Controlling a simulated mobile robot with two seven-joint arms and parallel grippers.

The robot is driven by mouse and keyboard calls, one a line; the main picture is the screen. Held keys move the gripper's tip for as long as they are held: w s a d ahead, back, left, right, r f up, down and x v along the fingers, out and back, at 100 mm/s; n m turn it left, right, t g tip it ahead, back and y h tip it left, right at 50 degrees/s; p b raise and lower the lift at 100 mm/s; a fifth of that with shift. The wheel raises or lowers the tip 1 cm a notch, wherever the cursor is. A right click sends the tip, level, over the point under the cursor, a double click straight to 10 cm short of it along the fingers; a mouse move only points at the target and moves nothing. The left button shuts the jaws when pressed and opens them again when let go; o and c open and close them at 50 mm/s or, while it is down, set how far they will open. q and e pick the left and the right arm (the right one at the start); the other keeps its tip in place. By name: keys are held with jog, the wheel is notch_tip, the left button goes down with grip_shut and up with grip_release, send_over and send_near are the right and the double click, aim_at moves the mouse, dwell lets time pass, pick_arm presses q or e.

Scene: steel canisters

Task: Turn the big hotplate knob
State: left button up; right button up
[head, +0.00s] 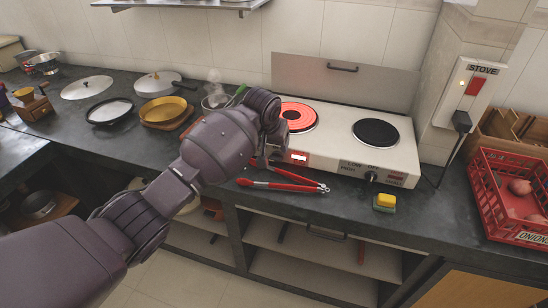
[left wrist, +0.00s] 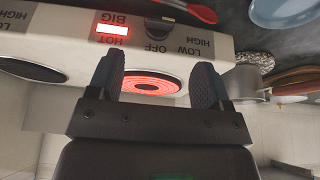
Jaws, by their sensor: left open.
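The white hotplate (head: 345,135) stands on the dark counter, its big left plate (head: 298,116) glowing red and its right plate (head: 376,132) black. The big knob (left wrist: 159,29) is a dark knob beside the BIG label and lit red HOT display in the left wrist view, which shows the panel upside down. In the head view my arm hides this knob. Another knob (head: 371,176) shows at the front right. My left gripper (left wrist: 155,82) is open and empty, its fingers apart, near the front panel. My right gripper is not in view.
Red-handled tongs (head: 282,185) lie in front of the hotplate. A red onion crate (head: 510,200) and a wall switch (head: 477,86) marked STOVE are at the right. Pans and lids stand at the left.

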aim_at(276, 159)
pick_arm(q)
jog(key=b+x, duration=0.1)
jog(key=x, duration=0.4)
jog(key=shift+f, duration=0.25)
jog(key=shift+b+x, duration=0.9)
jog(key=shift+x, duration=0.85)
jog(key=shift+w, duration=0.15)
jog(key=shift+r, duration=0.1)
